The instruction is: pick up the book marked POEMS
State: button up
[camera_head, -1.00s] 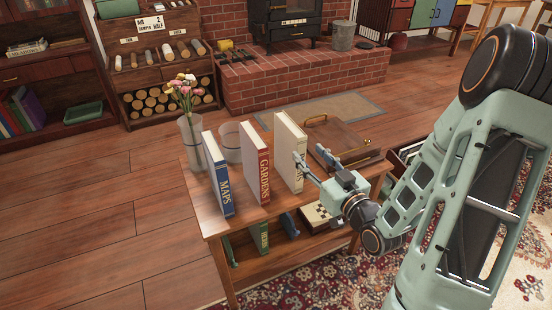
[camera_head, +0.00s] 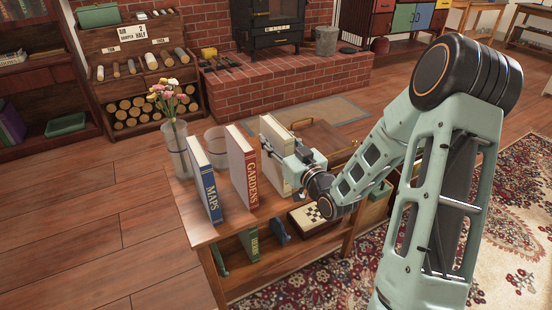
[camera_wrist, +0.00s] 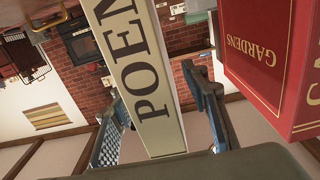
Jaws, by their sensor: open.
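The POEMS book is cream with dark letters and stands upright on the wooden table, at the right of the row of books in the head view (camera_head: 278,136). In the wrist view its spine (camera_wrist: 140,75) lies between my two fingers. My gripper (camera_head: 302,155) is open at the book's spine, with one finger on each side; it also shows in the wrist view (camera_wrist: 160,120). A gap shows between the spine and the left finger; contact on the right side I cannot tell. My gripper hides part of the spine in the head view.
The red GARDENS book (camera_head: 243,168) stands just left of POEMS, close to the right finger in the wrist view (camera_wrist: 265,60). The blue MAPS book (camera_head: 205,182), a flower vase (camera_head: 178,150) and a wooden box (camera_head: 325,140) share the table (camera_head: 200,232).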

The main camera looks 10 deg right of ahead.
jog(key=shift+w, duration=0.1)
jog(key=shift+c, duration=0.4)
grip_shut()
jog(key=shift+r, duration=0.1)
